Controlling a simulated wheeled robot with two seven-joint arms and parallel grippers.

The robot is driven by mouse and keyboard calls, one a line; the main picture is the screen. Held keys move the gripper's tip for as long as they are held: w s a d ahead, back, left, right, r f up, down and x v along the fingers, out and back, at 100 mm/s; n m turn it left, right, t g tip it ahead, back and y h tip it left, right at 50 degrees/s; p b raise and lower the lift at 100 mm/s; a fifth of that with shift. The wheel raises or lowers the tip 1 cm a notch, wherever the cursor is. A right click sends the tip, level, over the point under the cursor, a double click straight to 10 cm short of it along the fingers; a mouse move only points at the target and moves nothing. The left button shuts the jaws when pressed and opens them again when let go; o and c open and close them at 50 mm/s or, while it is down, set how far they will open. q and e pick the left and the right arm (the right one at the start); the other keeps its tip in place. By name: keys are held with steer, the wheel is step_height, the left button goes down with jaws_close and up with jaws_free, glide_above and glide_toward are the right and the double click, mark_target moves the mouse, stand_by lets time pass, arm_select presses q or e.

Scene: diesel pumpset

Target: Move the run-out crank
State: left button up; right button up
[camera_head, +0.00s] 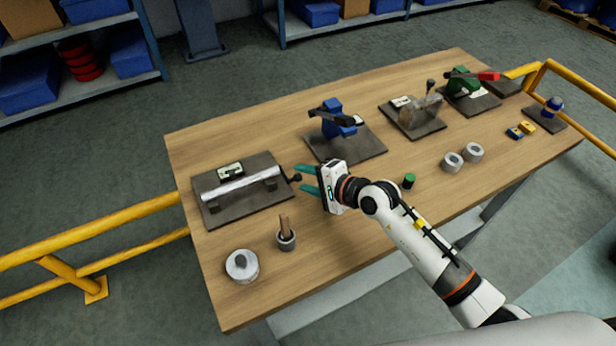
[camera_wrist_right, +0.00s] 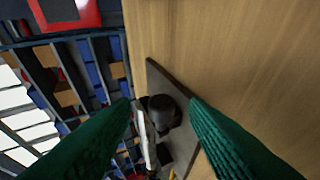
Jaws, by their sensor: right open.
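The run-out station is a dark plate (camera_head: 222,208) with a silver shaft (camera_head: 238,188) lying across two supports. A small crank with a black knob (camera_head: 295,179) sticks out of the shaft's right end. My right gripper (camera_head: 301,178) is open, its two teal fingers pointing left at the knob. In the right wrist view the dark round knob (camera_wrist_right: 163,111) shows between the two spread green fingers (camera_wrist_right: 165,108), near their tips. Contact between the fingers and knob cannot be made out. My left gripper is not in view.
A blue fixture (camera_head: 338,118) on a dark plate stands behind my right gripper. A cup with a stick (camera_head: 286,240) and a round metal piece (camera_head: 242,266) stand in front of the station. A green cylinder (camera_head: 409,181) and two grey rings are to the right.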

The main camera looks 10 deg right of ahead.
jaws_close()
steer(key=shift+r+p, duration=0.25)
steer(key=shift+p, duration=0.05)
stand_by(0.5)
steer(key=r+g+p, duration=0.1)
steer(key=p, duration=0.1)
steer(key=r+g+h+p, duration=0.1)
steer(key=shift+w+m+p, duration=0.3)
steer(key=shift+w+p, duration=0.05)
steer(key=shift+p, duration=0.05)
steer(key=shift+w+a+r+g+h+p, duration=0.15)
steer(key=shift+w+r+g+h+p, duration=0.2)
steer(key=shift+g+h+p, duration=0.35)
steer(key=w+a+r+m+g+h+b, duration=0.2)
steer(key=w+g+b, duration=0.3)
steer(key=g+b, duration=0.5)
steer(key=shift+w+r+m+g+h+b, duration=0.2)
steer(key=shift+m+g+h+b, duration=0.4)
steer(key=shift+b, duration=2.65)
